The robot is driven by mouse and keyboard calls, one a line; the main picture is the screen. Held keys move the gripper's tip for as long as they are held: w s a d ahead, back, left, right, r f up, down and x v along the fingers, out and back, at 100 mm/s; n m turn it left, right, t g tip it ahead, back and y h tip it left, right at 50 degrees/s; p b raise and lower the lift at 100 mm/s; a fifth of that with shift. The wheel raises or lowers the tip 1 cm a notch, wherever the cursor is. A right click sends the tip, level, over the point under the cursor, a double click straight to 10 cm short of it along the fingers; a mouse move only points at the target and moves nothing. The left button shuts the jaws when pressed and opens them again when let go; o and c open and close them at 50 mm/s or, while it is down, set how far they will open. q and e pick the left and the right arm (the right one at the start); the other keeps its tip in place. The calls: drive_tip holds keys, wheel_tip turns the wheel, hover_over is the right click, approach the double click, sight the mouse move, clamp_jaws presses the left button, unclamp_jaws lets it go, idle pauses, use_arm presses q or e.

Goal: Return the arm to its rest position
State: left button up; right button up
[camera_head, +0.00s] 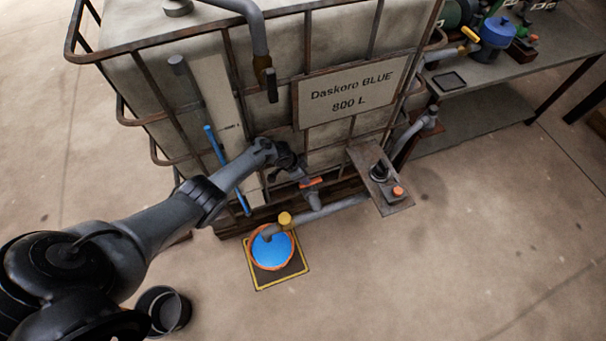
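My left arm reaches in from the lower left to the front of a large caged tank. Its gripper (298,175) is at the tank's lower outlet, close beside an orange valve handle (311,182). The fingertips are small and dark, so I cannot tell whether they touch the handle or are open or shut. My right arm and gripper are not in view.
The tank (270,50) has a sign (352,92) reading "Daskoro BLUE 800 L". An orange-rimmed bucket of blue liquid (272,252) stands below a pipe with a yellow knob (284,218). A plate with an orange button (398,191) juts out right. Floor at lower right is clear.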

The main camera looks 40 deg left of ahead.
use_arm(q)
drive_tip(key=shift+s+d+f, duration=0.1)
drive_tip(key=shift+s+d, duration=0.1)
drive_tip(key=shift+d, duration=0.2)
drive_tip(key=s+d+r+y, duration=0.2)
drive_tip(key=s+d+r, duration=0.3)
drive_tip(key=s+d, duration=0.5)
drive_tip(key=s+d+r+n, duration=0.2)
drive_tip(key=s+d+r, duration=0.1)
drive_tip(key=s+r, duration=0.65)
drive_tip(key=s+d+r+n, duration=0.1)
drive_tip(key=s+d+r, duration=0.2)
drive_tip(key=s+r, duration=0.65)
wheel_tip(320, 180, up, 38)
drive_tip(key=p, duration=3.9)
drive_tip(key=shift+w+d, duration=0.15)
drive_tip(key=shift+w, duration=0.1)
drive_tip(key=shift+f, duration=0.1)
